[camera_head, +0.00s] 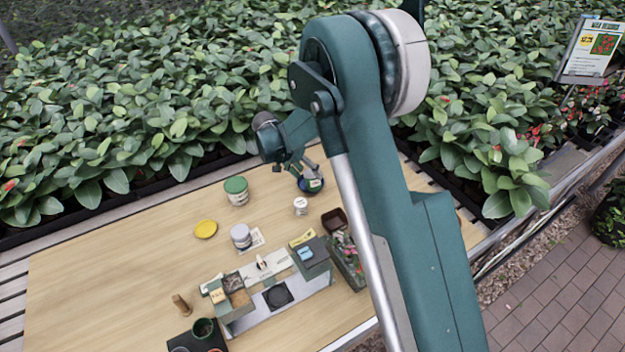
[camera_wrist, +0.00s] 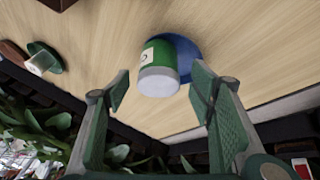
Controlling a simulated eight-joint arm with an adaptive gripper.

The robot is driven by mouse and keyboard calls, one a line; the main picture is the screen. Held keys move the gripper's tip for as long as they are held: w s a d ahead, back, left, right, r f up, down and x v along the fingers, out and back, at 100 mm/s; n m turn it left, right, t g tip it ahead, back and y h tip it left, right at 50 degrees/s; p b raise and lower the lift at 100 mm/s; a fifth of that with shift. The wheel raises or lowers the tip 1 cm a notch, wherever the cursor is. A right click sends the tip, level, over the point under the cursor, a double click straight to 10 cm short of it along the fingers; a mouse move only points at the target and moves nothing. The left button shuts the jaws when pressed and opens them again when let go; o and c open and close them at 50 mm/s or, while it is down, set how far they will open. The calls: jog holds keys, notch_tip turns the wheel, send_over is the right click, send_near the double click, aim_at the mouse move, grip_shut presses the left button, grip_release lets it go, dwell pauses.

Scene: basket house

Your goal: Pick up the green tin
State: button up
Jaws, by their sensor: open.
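The green tin (camera_wrist: 185,58) has a white label and a pale end. It is on a round blue dish (camera_wrist: 208,62) in the wrist view. My gripper (camera_wrist: 160,82) is open, with one finger on each side of the tin's near end. I see a gap between each finger and the tin, and no clear contact. In the head view my gripper (camera_head: 303,170) hangs over the back of the table, close above the tin (camera_head: 314,184), which it partly hides.
Planted beds (camera_head: 130,110) border the back edge. The table's left part is clear.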

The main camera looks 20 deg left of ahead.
jog(key=shift+x, duration=2.1)
jog(key=shift+s+d, duration=0.1)
jog(key=shift+c, duration=0.2)
jog(key=c, duration=1.1)
jog(key=shift+r, duration=0.1)
jog(key=shift+r+p, duration=0.35)
jog(key=shift+r, duration=4.6)
